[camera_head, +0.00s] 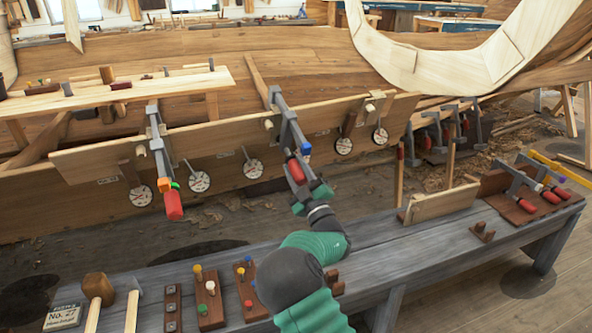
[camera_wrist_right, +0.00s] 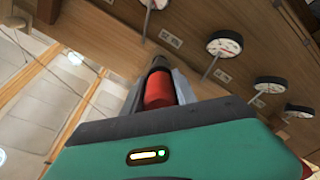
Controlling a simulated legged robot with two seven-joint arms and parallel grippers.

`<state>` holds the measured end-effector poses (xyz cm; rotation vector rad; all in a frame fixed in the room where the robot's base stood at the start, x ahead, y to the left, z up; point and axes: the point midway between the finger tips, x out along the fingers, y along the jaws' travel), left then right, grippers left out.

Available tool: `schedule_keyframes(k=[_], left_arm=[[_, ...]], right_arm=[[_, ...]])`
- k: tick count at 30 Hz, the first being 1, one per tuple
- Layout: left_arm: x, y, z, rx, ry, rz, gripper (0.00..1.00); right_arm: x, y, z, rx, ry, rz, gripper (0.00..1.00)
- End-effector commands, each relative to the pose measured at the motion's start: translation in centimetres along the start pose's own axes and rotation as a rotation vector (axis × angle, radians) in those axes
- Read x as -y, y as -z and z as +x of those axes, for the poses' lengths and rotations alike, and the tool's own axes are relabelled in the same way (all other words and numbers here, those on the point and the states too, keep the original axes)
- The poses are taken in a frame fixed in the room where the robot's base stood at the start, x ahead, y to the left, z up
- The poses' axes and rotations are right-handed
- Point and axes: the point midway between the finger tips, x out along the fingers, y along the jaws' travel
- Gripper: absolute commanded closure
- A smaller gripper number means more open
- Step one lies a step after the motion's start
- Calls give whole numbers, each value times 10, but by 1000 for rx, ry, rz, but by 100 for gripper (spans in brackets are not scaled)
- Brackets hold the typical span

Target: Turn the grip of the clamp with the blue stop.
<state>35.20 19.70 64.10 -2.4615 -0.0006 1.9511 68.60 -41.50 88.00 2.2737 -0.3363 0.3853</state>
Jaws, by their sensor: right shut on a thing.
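The clamp with the blue stop (camera_head: 286,124) hangs on the hull plank in the middle of the head view. Its blue stop (camera_head: 306,148) sits just above its red grip (camera_head: 297,172). My right gripper (camera_head: 299,185) reaches up from below and is shut on this red grip. In the right wrist view the red grip (camera_wrist_right: 158,90) shows between the two fingers. A second clamp (camera_head: 157,145) hangs to the left, with an orange and green stop and a red grip (camera_head: 173,205). My left gripper is not in view.
Several round dials (camera_head: 253,168) hang along the plank (camera_head: 225,138). The grey bench (camera_head: 420,245) below holds pegged blocks (camera_head: 208,300), a mallet (camera_head: 98,288) and, at the right, a rack of spare clamps (camera_head: 525,195). A light wooden board (camera_head: 440,203) stands on the bench.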

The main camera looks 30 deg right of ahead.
Motion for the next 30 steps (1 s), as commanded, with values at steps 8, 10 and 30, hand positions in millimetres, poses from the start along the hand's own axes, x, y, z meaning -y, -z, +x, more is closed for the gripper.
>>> schedule_keyframes(k=[8,10,30], left_arm=[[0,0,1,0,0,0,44],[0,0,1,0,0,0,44],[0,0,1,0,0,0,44]], right_arm=[[1,1,0,-1,4,-57,100],[2,1,0,-1,4,-61,100],[1,1,0,-1,2,-60,44]])
